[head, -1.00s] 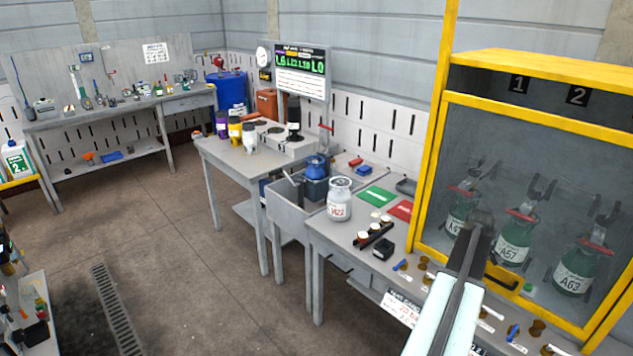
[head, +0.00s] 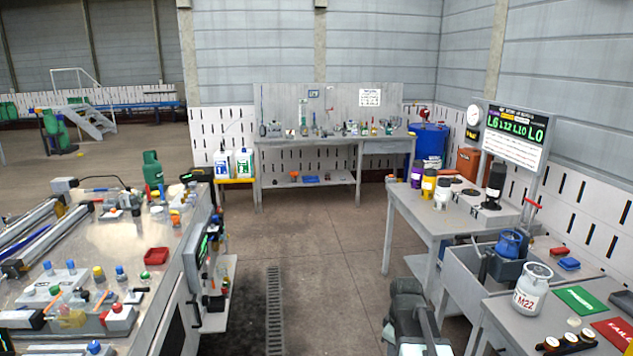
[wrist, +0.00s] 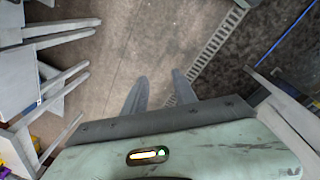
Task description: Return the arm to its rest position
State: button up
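My gripper (wrist: 161,80) shows in the wrist view with its two dark fingers apart and nothing between them. It points down over the bare concrete floor, with a floor drain grating just beyond the fingers. In the head view my arm (head: 408,312) is drawn in at the bottom centre, above the floor between the two work areas. Its fingertips cannot be made out there.
At the right are a sink (head: 470,273), a white jar marked M22 (head: 531,290) and a grey table (head: 455,217) with bottles. A conveyor bench (head: 120,250) stands at the left. The floor aisle (head: 330,235) between them is clear.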

jog(key=s+a+m+g, duration=0.1)
jog(key=s+a+m, duration=0.6)
jog(key=a, duration=0.4)
jog(key=shift+s+m, duration=0.4)
jog(key=shift+m, duration=0.5)
jog(key=shift+f, duration=0.1)
dwell(5.9)
